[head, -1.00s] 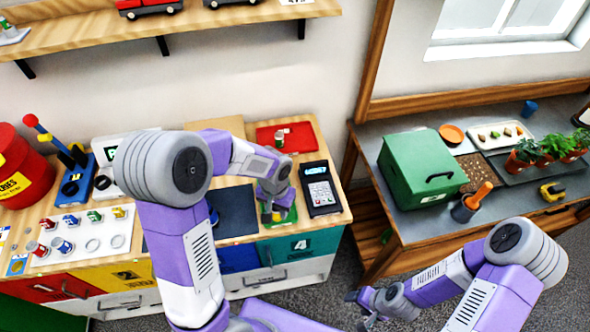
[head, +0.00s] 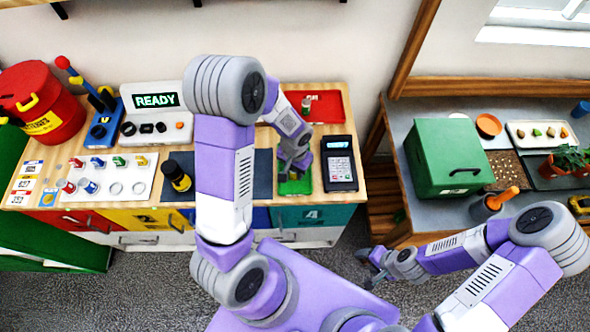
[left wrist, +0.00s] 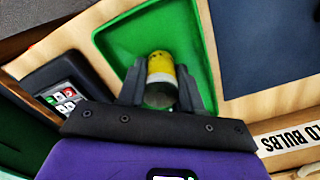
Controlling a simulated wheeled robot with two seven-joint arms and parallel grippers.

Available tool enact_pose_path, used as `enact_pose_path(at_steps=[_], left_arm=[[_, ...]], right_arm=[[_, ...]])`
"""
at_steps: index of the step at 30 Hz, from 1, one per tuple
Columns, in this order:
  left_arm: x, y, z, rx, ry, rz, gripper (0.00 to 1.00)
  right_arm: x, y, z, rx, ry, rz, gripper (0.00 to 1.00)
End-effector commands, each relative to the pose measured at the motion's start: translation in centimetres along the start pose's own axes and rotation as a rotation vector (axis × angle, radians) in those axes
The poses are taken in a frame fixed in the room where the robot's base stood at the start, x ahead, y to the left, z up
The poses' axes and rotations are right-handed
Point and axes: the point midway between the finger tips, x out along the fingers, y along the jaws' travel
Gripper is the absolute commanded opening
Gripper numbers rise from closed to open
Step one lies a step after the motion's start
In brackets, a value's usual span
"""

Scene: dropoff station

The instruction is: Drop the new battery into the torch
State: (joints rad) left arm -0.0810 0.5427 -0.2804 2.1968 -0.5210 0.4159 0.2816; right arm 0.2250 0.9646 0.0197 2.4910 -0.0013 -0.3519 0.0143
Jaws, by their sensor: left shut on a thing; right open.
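My left gripper (head: 291,173) is over the green tray (head: 296,187). In the left wrist view its fingers (left wrist: 160,78) are shut on a short battery (left wrist: 161,66) with a yellow body and a greyer lower part; the green tray (left wrist: 125,40) shows beneath. The battery is hard to make out in the head view. The torch (head: 179,178), a black and yellow cylinder, stands on the dark blue mat (head: 206,165), left of the gripper. Its opening is too small to make out. My right gripper (head: 366,268) is open and empty at lower right, away from the bench.
A keypad device (head: 339,163) lies right of the green tray. A red tray (head: 325,106) with a small cylinder (head: 306,104) is behind. A READY panel (head: 156,112) and a white board of colored cells (head: 110,177) are left. A green box (head: 447,158) stands on the right bench.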

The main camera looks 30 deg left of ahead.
Motion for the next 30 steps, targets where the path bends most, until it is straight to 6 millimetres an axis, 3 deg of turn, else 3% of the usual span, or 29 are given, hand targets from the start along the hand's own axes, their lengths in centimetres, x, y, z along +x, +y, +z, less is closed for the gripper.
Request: enact_pose_path(at_steps=[13, 14, 18, 30], left_arm=[[0.98, -0.01, -0.07, -0.001, 0.003, 0.000, 0.00], [1.00, -0.01, -0.05, -0.001, 0.002, 0.000, 0.36], [0.86, -0.01, -0.05, -0.001, 0.002, 0.000, 0.57], [0.36, -0.01, -0.04, 0.000, 0.002, 0.000, 0.60]], right_arm=[[0.47, 0.16, -0.05, 0.000, 0.001, 0.000, 0.59], [0.48, 0.17, -0.05, 0.000, 0.001, 0.000, 0.59], [0.36, 0.13, -0.04, 0.000, 0.001, 0.000, 0.59], [-0.12, -0.05, -0.02, 0.000, 0.001, 0.000, 0.59]])
